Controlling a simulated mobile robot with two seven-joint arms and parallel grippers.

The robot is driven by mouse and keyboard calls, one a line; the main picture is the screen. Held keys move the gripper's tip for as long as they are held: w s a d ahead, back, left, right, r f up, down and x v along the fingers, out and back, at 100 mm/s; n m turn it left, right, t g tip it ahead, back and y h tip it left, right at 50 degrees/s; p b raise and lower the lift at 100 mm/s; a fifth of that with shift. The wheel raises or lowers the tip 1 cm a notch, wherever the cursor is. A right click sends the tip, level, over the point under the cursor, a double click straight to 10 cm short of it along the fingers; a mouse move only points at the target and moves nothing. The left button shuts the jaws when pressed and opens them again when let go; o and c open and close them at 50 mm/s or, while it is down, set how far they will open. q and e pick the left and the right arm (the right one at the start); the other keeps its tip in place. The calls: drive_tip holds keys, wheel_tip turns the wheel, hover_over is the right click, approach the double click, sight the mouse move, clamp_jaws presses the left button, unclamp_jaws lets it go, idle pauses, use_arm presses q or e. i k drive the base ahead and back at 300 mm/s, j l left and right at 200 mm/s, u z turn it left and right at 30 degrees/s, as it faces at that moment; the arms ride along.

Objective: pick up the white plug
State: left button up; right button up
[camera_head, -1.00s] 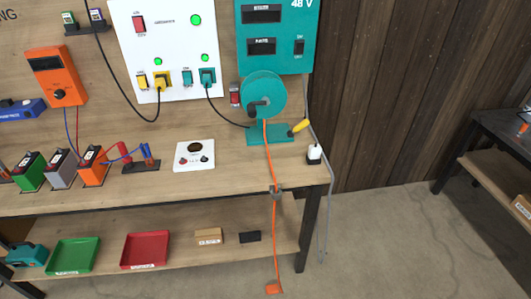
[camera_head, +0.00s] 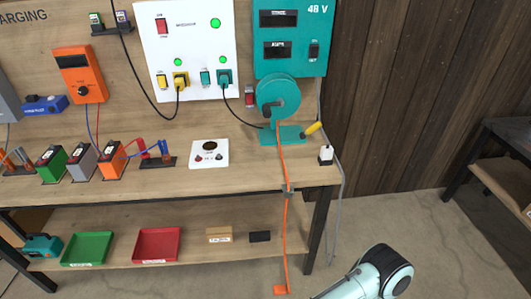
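The white plug (camera_head: 326,154) sits in a small dark holder at the right end of the workbench top. A grey cable hangs from beside it down past the bench's right edge. One of my arms shows at the bottom right, below and in front of the bench, well apart from the plug. Its gripper is outside the picture. My other gripper is not in view either.
A teal reel (camera_head: 278,97) with a yellow handle stands left of the plug, and its orange strap (camera_head: 285,220) hangs down the bench front. A white meter box (camera_head: 209,153) lies further left. Floor right of the bench is clear.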

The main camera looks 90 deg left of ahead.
sight(326, 152)
drive_tip(key=u, duration=2.45)
